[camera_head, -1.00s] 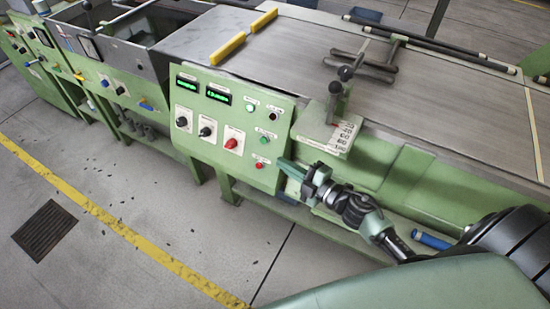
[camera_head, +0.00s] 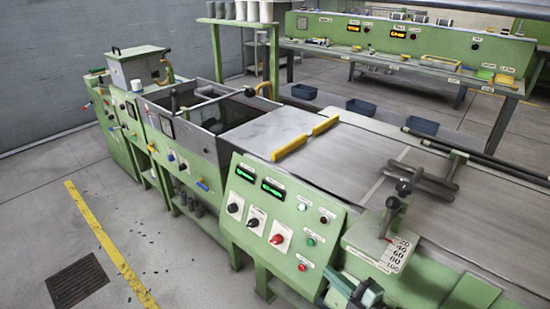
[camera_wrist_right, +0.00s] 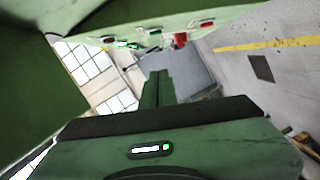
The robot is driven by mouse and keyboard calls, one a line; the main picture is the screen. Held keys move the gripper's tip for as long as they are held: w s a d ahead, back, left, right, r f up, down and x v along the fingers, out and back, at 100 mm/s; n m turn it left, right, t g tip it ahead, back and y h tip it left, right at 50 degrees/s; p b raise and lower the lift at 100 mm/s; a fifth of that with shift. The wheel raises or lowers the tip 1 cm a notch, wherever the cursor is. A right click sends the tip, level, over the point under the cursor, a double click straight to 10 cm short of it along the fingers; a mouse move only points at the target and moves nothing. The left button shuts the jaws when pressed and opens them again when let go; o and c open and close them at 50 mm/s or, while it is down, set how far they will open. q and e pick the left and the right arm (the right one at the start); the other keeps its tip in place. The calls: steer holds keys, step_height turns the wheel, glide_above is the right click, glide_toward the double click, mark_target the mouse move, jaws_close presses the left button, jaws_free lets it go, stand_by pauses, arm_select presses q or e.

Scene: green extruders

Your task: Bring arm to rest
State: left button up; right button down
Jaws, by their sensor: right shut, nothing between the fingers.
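My right gripper (camera_head: 342,286) shows at the bottom edge of the head view, partly cut off, just below the lower right corner of the green control panel (camera_head: 262,244). In the right wrist view its two dark green fingers (camera_wrist_right: 158,76) lie together with nothing between them. I cannot tell the exact gap between the gripper and the panel. My left gripper is not in view.
A lever stand with a number scale (camera_head: 387,262) stands right of the panel. The green extruder has a flat grey top (camera_head: 350,160) and yellow bars (camera_head: 292,146). Another green machine (camera_head: 420,45) stands behind. The floor at left, around a dark grate (camera_head: 77,283), is clear.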

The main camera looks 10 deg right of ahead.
steer(key=s+d+m+g+h, duration=0.3)
steer(key=s+d+m+h, duration=0.2)
steer(key=m+h, duration=0.65)
steer(key=s+a+f+m+g+y, duration=0.1)
steer(key=s+a+m+g+y, duration=0.2)
steer(key=s, duration=0.6)
steer(key=s+a+f+m+g+y, duration=0.2)
steer(key=s+a+g, duration=0.35)
steer(key=s, duration=0.35)
step_height(320, 180, down, 28)
steer(key=s+g, duration=0.2)
steer(key=s, duration=0.1)
steer(key=s+d+f, duration=0.3)
steer(key=s+f, duration=1.1)
steer(key=s, duration=0.1)
steer(key=shift+s+d+g+h, duration=0.15)
steer(key=shift+s+g+h, duration=0.05)
steer(key=shift+g+h, duration=0.2)
